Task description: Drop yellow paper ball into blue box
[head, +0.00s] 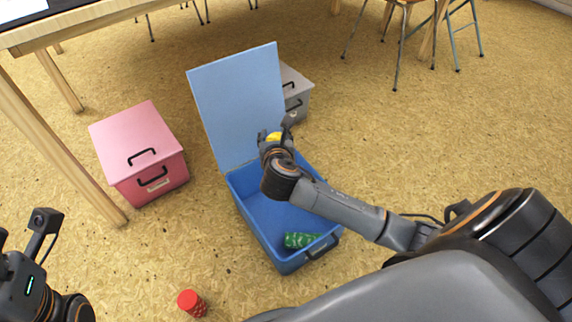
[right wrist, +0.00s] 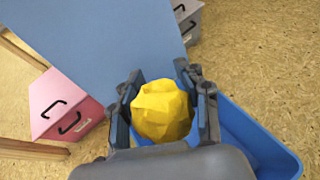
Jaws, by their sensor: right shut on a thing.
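The yellow paper ball (right wrist: 162,110) is held between the fingers of my right gripper (right wrist: 165,92). In the head view only a bit of the ball (head: 274,136) shows past my right gripper (head: 279,132). The blue box (head: 245,198) stands on the floor with its lid (head: 238,100) raised. My right gripper is over the far part of the box, near the lid. Part of the box is hidden by my right arm. My left gripper's fingertips are not in view; only part of my left arm shows at the lower left.
A green crumpled thing (head: 300,240) lies in the near end of the blue box. A closed pink box (head: 135,150) stands to the left and a grey box (head: 296,92) behind the lid. A red object (head: 191,303) lies on the floor. A table (head: 75,28) is at the upper left.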

